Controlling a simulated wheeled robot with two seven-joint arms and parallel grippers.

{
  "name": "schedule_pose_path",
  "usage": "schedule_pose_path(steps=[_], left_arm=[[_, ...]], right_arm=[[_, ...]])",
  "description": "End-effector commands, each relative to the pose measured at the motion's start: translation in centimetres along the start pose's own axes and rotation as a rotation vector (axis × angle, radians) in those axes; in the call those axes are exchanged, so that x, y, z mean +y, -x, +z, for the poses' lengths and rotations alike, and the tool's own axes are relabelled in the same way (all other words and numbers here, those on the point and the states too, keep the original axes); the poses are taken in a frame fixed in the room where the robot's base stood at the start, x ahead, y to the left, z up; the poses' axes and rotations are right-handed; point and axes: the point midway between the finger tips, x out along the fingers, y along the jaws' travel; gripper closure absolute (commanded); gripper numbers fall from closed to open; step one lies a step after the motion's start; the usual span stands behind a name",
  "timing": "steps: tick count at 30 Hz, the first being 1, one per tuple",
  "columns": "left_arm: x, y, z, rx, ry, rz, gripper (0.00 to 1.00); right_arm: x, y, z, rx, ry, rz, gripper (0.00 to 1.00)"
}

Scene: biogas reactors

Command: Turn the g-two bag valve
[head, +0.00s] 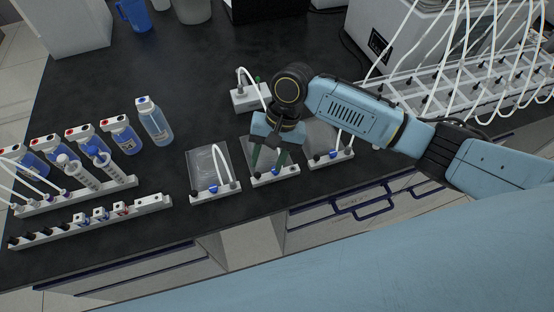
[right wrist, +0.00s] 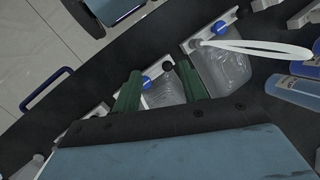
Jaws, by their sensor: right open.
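Three clear gas bags lie in a row near the front edge of the bench, each with a white bar and a blue valve. No label for g-two is readable. The left bag's valve (head: 213,189) and the right bag's valve (head: 333,154) stand clear of my gripper. My right gripper (head: 268,163) is open above the middle bag. In the right wrist view its green fingers (right wrist: 160,72) stand on either side of the middle bag's blue valve (right wrist: 147,82), with a visible gap. It cannot be told whether they touch the bar. My left gripper is not in view.
Bottle racks (head: 75,195) with blue-liquid bottles stand at the left. A small white block (head: 250,97) with a tube is behind my gripper. A tube-covered rack (head: 460,85) fills the right. Bare bench lies behind the bags to the left.

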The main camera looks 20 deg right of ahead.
Motion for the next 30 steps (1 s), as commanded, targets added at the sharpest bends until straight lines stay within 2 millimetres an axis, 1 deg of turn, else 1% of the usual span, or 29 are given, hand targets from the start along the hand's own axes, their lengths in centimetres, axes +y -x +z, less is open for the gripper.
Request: schedule_pose_path(steps=[1,6,9,11,13,16,19,27,30], left_arm=[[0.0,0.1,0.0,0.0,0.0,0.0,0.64],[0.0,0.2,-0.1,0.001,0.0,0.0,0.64],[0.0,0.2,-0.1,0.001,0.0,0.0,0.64],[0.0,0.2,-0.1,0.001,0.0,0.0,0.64],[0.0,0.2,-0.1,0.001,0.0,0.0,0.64],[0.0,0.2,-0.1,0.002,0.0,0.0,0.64],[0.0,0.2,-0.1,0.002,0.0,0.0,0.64],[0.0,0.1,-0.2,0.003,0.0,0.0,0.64],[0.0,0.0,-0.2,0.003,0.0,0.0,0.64]], right_arm=[[0.3,1.9,-1.3,-0.002,-0.073,0.029,0.57],[1.4,6.5,-3.6,-0.034,-0.311,0.088,0.57],[1.8,8.3,-4.3,-0.042,-0.402,0.104,0.57],[1.9,8.9,-4.6,-0.046,-0.437,0.108,0.57],[2.1,9.2,-4.7,-0.05,-0.462,0.111,0.57],[2.2,8.5,-4.7,-0.052,-0.471,0.113,0.57],[2.3,7.0,-4.5,-0.053,-0.469,0.113,0.57],[2.8,1.3,-4.0,-0.053,-0.467,0.113,0.57],[2.9,-0.6,-4.0,-0.052,-0.466,0.111,0.57]])
